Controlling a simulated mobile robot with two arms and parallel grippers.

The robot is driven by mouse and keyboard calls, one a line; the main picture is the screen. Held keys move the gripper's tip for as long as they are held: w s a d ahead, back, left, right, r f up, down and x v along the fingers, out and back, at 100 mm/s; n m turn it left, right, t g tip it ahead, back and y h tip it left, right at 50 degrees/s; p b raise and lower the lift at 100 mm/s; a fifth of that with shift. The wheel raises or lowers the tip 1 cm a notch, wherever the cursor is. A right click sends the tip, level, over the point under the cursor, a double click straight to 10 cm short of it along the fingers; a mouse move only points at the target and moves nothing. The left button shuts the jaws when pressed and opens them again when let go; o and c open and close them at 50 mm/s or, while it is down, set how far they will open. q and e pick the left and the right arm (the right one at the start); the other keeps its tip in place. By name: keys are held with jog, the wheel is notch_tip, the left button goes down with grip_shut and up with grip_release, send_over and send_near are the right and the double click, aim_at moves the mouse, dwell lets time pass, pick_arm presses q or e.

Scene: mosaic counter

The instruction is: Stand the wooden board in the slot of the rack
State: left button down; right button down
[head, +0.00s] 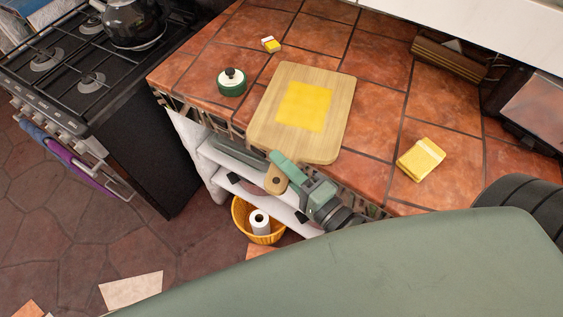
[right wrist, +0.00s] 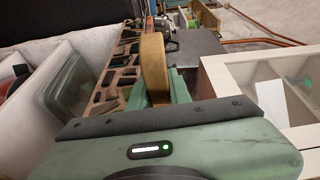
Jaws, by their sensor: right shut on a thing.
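The wooden board (head: 338,110) lies flat on the tiled counter in the head view, with a yellow square on its top face. Its handle, with a dark hole, juts past the counter's front edge. My right gripper (head: 279,170) is shut on this handle, one green finger lying across it. In the right wrist view the wood of the handle (right wrist: 153,65) stands between the fingers (right wrist: 158,88). A brown slatted wooden piece (head: 440,62) at the back right looks like the rack; its slot is not clear from here. My left gripper is not in view.
A green lidded pot (head: 232,84) stands left of the board, and a small yellow packet (head: 271,44) lies behind it. A yellow block (head: 421,159) lies to the right. A dark appliance (head: 530,105) is at far right. Bare tiles (head: 378,100) lie between board and rack.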

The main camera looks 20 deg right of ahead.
jog(key=shift+r, duration=0.2)
jog(key=shift+f, duration=0.35)
jog(key=c, duration=1.2)
grip_release()
jog(key=shift+c, duration=0.2)
jog(key=shift+f, duration=0.3)
jog(key=b+v, duration=0.2)
jog(key=v, duration=0.5)
jog(key=s+d+f+n+g+h, duration=0.1)
jog(key=s+d+f+n+g, duration=0.15)
jog(key=f, duration=1.05)
jog(key=s+d+f+n+g+h, duration=0.1)
jog(key=s+f+n+g+h, duration=0.15)
jog(key=f, duration=0.95)
jog(key=s+d+f+n+g+h, duration=0.1)
jog(key=d+f+n+g, duration=0.15)
jog(key=f, duration=1.05)
jog(key=s+d+f+n+g+h, duration=0.1)
jog(key=s+f+n+g, duration=0.7)
jog(key=s+f, duration=0.8)
jog(key=shift+s+d+f+n, duration=0.25)
jog(key=shift+s+d+n, duration=0.05)
jog(key=shift+n, duration=0.15)
